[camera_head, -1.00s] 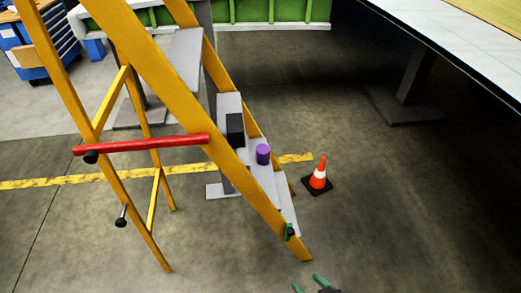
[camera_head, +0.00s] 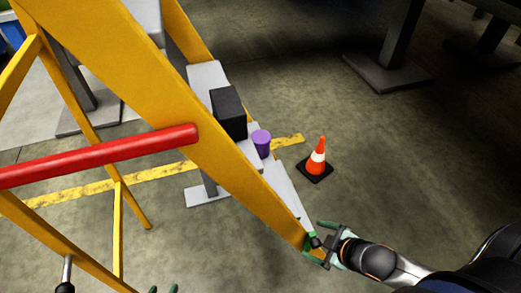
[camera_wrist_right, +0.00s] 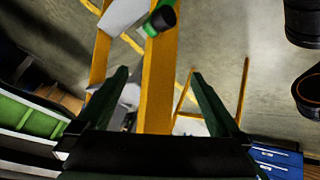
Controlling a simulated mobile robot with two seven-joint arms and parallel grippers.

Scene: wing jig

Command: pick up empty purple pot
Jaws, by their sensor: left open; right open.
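The purple pot (camera_head: 261,143) stands upright on a light grey step of the yellow ladder, right of a black box (camera_head: 229,112). Its inside cannot be made out. In the right wrist view, the open fingers of my right gripper (camera_wrist_right: 165,80) point towards the yellow ladder; the pot is not recognisable there.
The yellow ladder (camera_head: 150,85) fills the left side, with a red bar (camera_head: 100,156) across it. A green and black item (camera_wrist_right: 160,20) sits on the ladder rail near my right gripper. An orange cone (camera_head: 317,160) stands on the floor to the right.

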